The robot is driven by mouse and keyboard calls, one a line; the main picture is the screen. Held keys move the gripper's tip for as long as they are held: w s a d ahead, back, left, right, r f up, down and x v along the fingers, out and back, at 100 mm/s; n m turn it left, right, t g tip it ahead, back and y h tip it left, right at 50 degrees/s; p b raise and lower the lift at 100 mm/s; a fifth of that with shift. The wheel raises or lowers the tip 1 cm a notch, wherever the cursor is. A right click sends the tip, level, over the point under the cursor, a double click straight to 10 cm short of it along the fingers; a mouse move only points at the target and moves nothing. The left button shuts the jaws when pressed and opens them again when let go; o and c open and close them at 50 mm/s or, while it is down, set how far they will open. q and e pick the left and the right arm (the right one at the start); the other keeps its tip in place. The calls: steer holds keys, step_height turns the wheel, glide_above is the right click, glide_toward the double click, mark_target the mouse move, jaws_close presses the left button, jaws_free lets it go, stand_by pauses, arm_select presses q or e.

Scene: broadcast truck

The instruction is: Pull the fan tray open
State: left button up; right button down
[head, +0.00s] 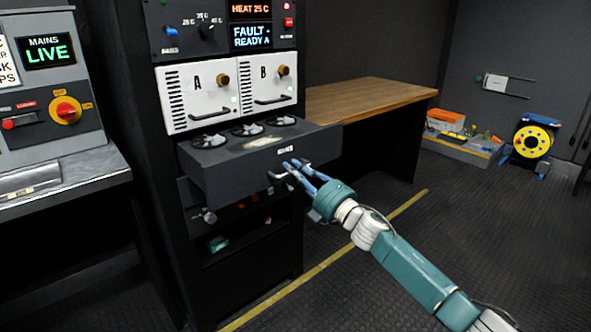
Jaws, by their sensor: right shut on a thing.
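The fan tray (233,172) is a dark grey drawer in the black equipment rack. It stands out from the rack front, and several round fans (248,129) show along its top. A pale patch lies on its top surface. My right gripper (290,172) is at the tray's front face, right of centre, just below a small white label (285,152). It is shut on the tray's handle (276,175), which its blue fingers partly hide. My left gripper does not show.
Above the tray are white modules A (198,96) and B (270,84), with a display panel over them. A wooden desk (365,95) stands to the right. A mains console (50,110) is at the left. Open floor lies in front, crossed by a yellow line.

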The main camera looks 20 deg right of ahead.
steer(key=shift+s+f, duration=0.1)
steer(key=c, duration=1.7)
jaws_free()
steer(key=shift+c, duration=0.2)
steer(key=v, duration=1.2)
